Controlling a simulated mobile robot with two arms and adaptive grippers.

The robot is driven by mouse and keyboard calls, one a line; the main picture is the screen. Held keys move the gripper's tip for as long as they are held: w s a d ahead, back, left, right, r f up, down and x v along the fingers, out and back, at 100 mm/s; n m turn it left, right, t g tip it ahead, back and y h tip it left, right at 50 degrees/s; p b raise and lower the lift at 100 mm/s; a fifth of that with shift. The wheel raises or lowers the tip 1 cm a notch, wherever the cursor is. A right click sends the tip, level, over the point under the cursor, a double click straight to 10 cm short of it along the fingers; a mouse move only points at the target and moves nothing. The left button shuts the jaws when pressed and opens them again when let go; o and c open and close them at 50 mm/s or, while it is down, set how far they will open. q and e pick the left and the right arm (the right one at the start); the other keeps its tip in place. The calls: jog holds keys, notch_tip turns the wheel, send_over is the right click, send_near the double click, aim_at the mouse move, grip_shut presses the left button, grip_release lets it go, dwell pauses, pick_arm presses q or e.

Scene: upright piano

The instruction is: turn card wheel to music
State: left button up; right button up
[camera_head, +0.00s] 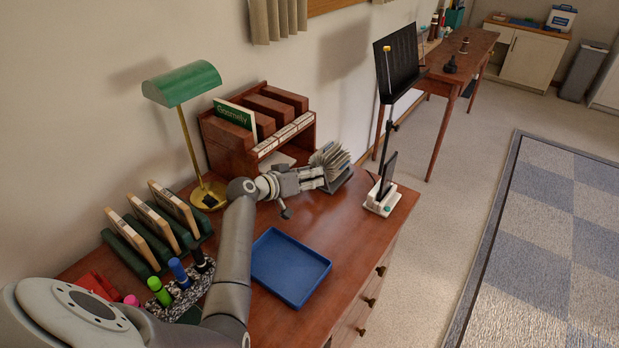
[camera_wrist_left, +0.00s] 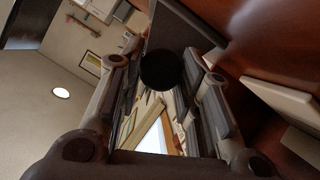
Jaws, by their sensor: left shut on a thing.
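The card wheel (camera_head: 331,157), a fan of pale cards on a dark stand, sits near the desk's back right, beside the wooden rack. My left gripper (camera_head: 318,177) reaches across the desk to the wheel's near left side and is shut. In the left wrist view a dark round knob (camera_wrist_left: 161,69) lies between the two fingers of my left gripper (camera_wrist_left: 163,80), which is shut on it. The fingers partly hide the wheel's lower part and stand in the head view. My right gripper is not in view.
A blue tray (camera_head: 290,268) lies in front of my left arm. A green lamp (camera_head: 182,84) and wooden rack (camera_head: 262,125) stand behind it. A small device on a white base (camera_head: 381,203) stands right of the wheel. Bare desk lies between tray and device.

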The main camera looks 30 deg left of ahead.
pick_arm(q)
jog(key=shift+n+h+b, duration=0.3)
jog(key=shift+n+h, duration=0.2)
jog(key=shift+n, duration=0.3)
jog(key=shift+a, duration=0.1)
jog(key=o, duration=1)
notch_tip(320, 180, up, 10)
jog(key=shift+f, duration=0.1)
